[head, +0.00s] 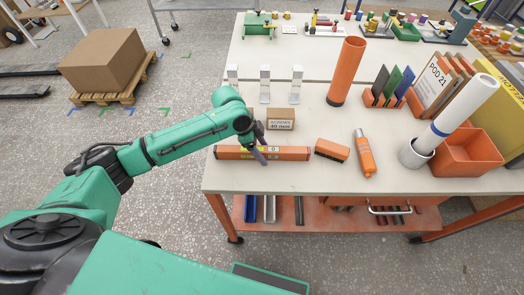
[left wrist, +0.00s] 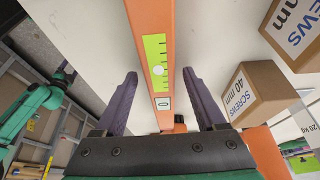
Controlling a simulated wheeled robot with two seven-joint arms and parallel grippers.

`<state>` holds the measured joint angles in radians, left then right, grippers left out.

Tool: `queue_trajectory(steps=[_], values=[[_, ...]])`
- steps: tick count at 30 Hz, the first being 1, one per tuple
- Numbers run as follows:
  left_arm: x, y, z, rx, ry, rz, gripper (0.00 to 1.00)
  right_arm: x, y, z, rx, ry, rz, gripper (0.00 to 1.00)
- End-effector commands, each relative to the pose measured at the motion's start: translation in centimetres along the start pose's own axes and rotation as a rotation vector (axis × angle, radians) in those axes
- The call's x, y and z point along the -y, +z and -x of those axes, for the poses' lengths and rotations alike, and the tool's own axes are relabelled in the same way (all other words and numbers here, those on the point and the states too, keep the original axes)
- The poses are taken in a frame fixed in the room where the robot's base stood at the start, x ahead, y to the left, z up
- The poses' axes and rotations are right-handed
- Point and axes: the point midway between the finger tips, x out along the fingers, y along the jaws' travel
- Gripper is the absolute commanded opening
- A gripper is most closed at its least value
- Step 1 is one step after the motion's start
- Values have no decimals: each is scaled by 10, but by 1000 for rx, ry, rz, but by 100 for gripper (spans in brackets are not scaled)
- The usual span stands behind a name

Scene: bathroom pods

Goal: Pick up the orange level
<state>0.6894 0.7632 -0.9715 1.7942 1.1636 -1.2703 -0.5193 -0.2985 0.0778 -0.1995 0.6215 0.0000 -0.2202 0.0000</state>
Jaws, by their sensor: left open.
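The orange level (head: 290,154) lies flat near the front edge of the worktable, its long side along that edge. It has a yellow-green scale panel. My left gripper (head: 260,152) is over the level's middle, pointing down. In the left wrist view the level (left wrist: 155,20) runs between the two purple fingers of my left gripper (left wrist: 160,76). The fingers are open, one on each side, with a visible gap to the level. My right gripper is not in view in the head view.
A screw box (head: 281,120) stands just behind the level. An orange block with a dark base (head: 332,150) and an orange tube bottle (head: 364,153) lie to its right. An upright orange cylinder (head: 346,72) stands behind. The table's front edge (head: 300,188) is close.

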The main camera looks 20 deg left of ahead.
Motion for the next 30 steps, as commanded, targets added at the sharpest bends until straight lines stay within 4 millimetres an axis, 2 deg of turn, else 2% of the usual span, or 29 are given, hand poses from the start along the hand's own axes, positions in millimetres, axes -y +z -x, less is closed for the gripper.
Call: queue_trajectory(steps=[2, 6, 7, 8, 17, 22, 26, 30], values=[[0, 0, 0, 0, 0, 0, 69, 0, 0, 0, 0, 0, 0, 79], [0, 0, 0, 0, 0, 0, 15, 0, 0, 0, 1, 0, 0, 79], [0, 0, 0, 0, 0, 0, 4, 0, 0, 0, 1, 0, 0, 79], [0, 0, 0, 0, 0, 0, 0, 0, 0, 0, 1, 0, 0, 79], [0, -1, 2, -1, -1, 0, 0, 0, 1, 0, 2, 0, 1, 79], [1, -6, 12, -3, -2, -2, 0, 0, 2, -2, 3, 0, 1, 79], [2, -15, 35, -3, -5, -3, 0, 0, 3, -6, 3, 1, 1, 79], [2, -32, 76, -5, -7, -4, 0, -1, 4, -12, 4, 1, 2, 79]])
